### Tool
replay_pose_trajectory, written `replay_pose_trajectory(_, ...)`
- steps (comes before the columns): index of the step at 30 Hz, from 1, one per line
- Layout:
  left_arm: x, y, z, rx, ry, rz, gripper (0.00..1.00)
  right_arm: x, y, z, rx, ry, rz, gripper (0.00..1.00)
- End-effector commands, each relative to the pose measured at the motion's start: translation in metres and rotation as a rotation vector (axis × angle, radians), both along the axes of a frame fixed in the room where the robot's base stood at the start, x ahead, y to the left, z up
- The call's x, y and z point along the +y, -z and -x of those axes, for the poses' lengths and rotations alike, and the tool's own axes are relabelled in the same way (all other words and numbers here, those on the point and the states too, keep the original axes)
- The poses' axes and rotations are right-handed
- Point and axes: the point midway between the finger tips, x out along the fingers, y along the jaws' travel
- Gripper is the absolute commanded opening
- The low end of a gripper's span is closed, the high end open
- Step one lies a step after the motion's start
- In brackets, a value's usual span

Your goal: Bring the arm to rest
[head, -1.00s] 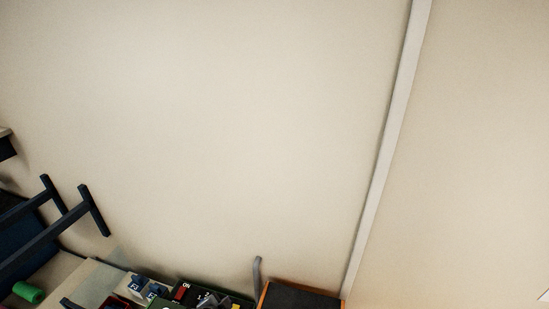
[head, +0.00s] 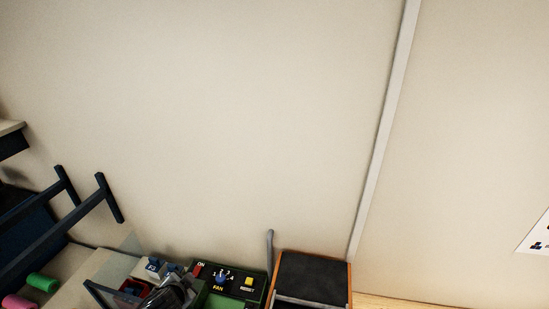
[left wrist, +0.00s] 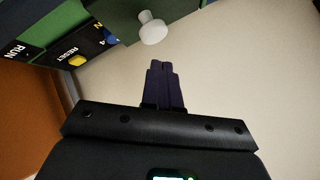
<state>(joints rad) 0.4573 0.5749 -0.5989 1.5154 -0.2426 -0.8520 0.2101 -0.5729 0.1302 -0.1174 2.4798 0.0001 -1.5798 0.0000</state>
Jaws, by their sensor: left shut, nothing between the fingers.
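My left gripper shows in the left wrist view (left wrist: 165,85), with its two dark fingers shut together and nothing between them. In the head view, a dark shape that looks like part of my left arm (head: 172,292) is at the bottom edge, in front of the left end of a green control panel (head: 238,296). The panel also shows in the left wrist view (left wrist: 72,42), beyond the fingers and apart from them. My right gripper is in neither view.
The panel has a yellow reset button (head: 248,282) and a blue fan knob (head: 221,279). A black-topped box with orange edges (head: 312,278) and a grey upright rod (head: 270,250) stand beside it. Green (head: 41,282) and pink (head: 20,302) rolls lie left.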

Motion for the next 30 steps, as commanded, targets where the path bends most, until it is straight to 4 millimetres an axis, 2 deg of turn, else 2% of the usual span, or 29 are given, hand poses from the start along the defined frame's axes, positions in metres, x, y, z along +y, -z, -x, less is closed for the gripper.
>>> replay_pose_trajectory(5, 0.065, -0.037, -0.025, -0.054, -0.114, 0.006, 0.0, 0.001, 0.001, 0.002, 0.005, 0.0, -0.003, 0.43)
replay_pose_trajectory(10, 0.157, -0.091, -0.044, -0.133, -0.273, 0.024, 0.0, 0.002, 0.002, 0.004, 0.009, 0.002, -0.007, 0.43)
replay_pose_trajectory(15, 0.237, -0.139, -0.047, -0.201, -0.411, 0.052, 0.0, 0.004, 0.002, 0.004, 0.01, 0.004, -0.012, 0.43)
replay_pose_trajectory(20, 0.302, -0.179, -0.041, -0.261, -0.521, 0.08, 0.0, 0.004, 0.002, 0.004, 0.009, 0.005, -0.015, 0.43)
replay_pose_trajectory(23, 0.32, -0.169, -0.024, -0.183, -0.623, 0.031, 0.0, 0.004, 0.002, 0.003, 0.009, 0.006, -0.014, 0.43)
replay_pose_trajectory(30, 0.354, -0.147, 0.035, 0.071, -0.878, -0.069, 0.0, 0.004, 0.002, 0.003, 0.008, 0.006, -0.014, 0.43)
